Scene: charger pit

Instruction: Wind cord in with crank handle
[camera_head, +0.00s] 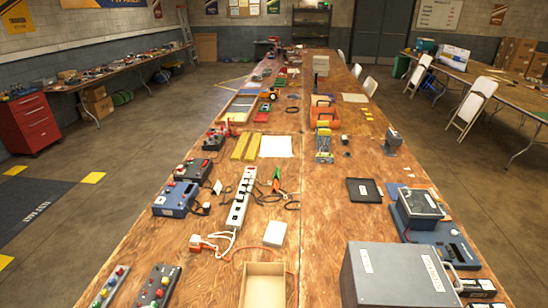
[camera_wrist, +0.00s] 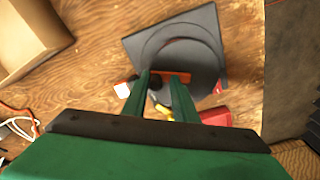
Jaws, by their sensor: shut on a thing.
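A dark round reel (camera_wrist: 205,62) on a dark square plate (camera_wrist: 140,45) shows in the wrist view; I take it for the cord winder. An orange bar (camera_wrist: 183,76), likely the crank handle, lies at my fingertips over the reel. My gripper (camera_wrist: 159,76) has its green fingers close together, shut on this handle, which they partly hide. The cord cannot be made out for certain. Neither the reel nor my gripper shows in the head view.
An open wooden box (camera_wrist: 25,40) stands left of the plate, also in the head view (camera_head: 263,285). A large grey box (camera_head: 397,275) stands to the right. A red piece (camera_wrist: 216,116) and a yellow piece (camera_wrist: 163,112) lie near the plate. A power strip (camera_head: 238,200) lies farther along.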

